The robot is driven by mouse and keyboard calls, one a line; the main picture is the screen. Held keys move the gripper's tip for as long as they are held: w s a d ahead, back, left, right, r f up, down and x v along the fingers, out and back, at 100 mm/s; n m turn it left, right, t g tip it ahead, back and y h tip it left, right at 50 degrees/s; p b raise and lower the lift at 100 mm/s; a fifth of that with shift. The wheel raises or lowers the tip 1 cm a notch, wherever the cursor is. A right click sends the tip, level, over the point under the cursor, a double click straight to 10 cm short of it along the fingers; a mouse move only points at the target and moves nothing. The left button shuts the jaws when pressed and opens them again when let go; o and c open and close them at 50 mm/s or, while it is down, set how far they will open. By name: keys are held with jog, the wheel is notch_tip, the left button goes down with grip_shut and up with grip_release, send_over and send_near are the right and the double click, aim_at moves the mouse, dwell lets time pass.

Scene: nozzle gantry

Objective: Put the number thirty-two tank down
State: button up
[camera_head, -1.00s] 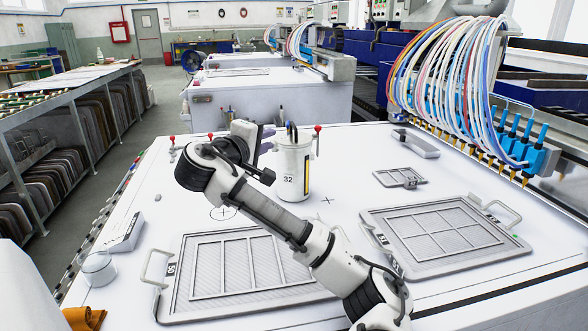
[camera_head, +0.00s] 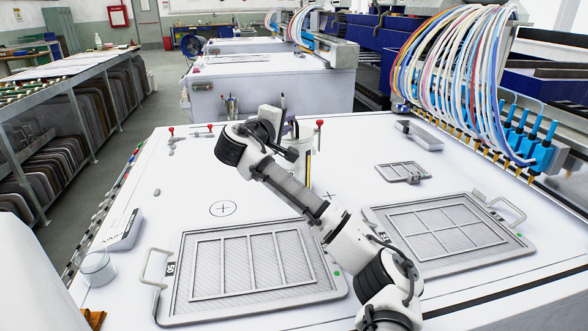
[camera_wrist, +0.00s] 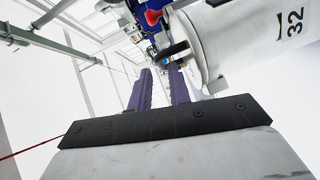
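The number thirty-two tank (camera_head: 309,165) is a pale cylinder with a yellow strip. It stands upright on the white table in the head view, mostly hidden behind my arm. In the wrist view the tank (camera_wrist: 245,45) is at upper right, with "32" on its side. My gripper (camera_wrist: 160,70) has its two purple fingers apart, with a visible gap between them. The tank's dark handle (camera_wrist: 174,52) is at or just beyond the fingertips, very close to the right finger. I cannot tell whether they touch. The tank's base is hidden.
A circled cross (camera_head: 223,208) and a plain cross (camera_head: 328,195) mark the table. Framed screens lie at front left (camera_head: 170,300) and right (camera_head: 400,255). A small frame (camera_head: 403,180) lies behind. A red-topped post (camera_head: 319,124) stands beside the tank. Hoses (camera_head: 450,75) hang at right.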

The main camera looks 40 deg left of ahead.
aim_at(293, 133)
jog(key=p+x, duration=0.1)
jog(key=x, duration=0.3)
jog(key=shift+r+p, duration=0.1)
jog(key=shift+p, duration=0.2)
jog(key=shift+w+a, duration=0.1)
jog(key=shift+w, duration=0.35)
grip_shut()
jog(key=shift+f, duration=0.25)
dwell(0.4)
jog(key=shift+r, duration=0.25)
